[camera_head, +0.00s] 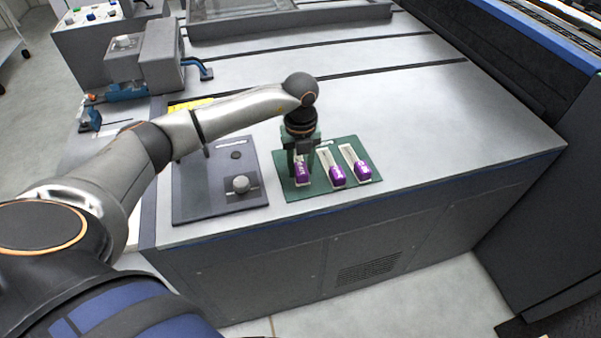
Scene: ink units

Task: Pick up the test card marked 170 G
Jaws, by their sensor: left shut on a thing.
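Three white test cards with purple ends lie side by side on a green mat (300,193) on the grey machine top. The middle card (337,175) and the right card (363,172) are uncovered. The left card (302,172) is partly hidden under my left gripper (301,160). That gripper points down and is shut on the left card, which is at the mat's level; I cannot tell whether it touches the mat. Small white marks show on the purple ends but are too small to read, so I cannot tell which is 170 G. My right gripper is not in view.
A dark grey plate (200,187) with a round silver knob (241,184) lies left of the mat. A grey machine unit (160,58) with blue parts stands at the back left. The grey top (440,120) right of the mat is clear.

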